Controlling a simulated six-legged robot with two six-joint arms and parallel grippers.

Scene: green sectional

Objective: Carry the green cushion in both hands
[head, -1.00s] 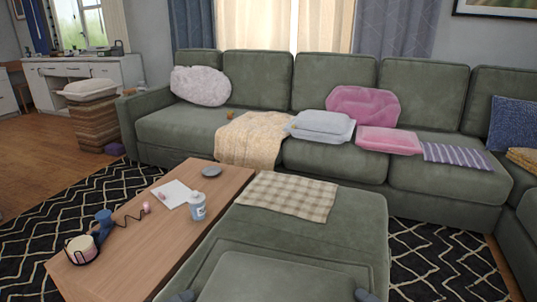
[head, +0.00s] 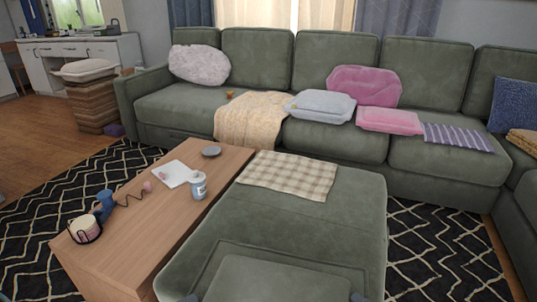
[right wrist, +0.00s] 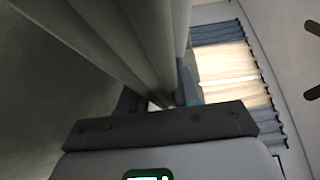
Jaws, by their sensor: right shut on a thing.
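The green cushion (head: 275,282) shows at the bottom middle of the head view, in front of the green chaise; its near part is cut off. A small dark bit of my left gripper (head: 190,298) shows at the cushion's left side, with its jaws out of frame. A small bit of my right gripper (head: 357,297) shows at the right side. In the right wrist view my right gripper (right wrist: 158,95) is shut on the grey-green cushion (right wrist: 160,40), which stands between its fingers.
The green chaise (head: 330,225) with a checked cloth (head: 287,175) lies ahead. A wooden coffee table (head: 130,250) with a bottle (head: 198,186) and headphones stands at the left. The sofa (head: 335,140) with several pillows runs along the back. Patterned rug (head: 430,255) shows at the right.

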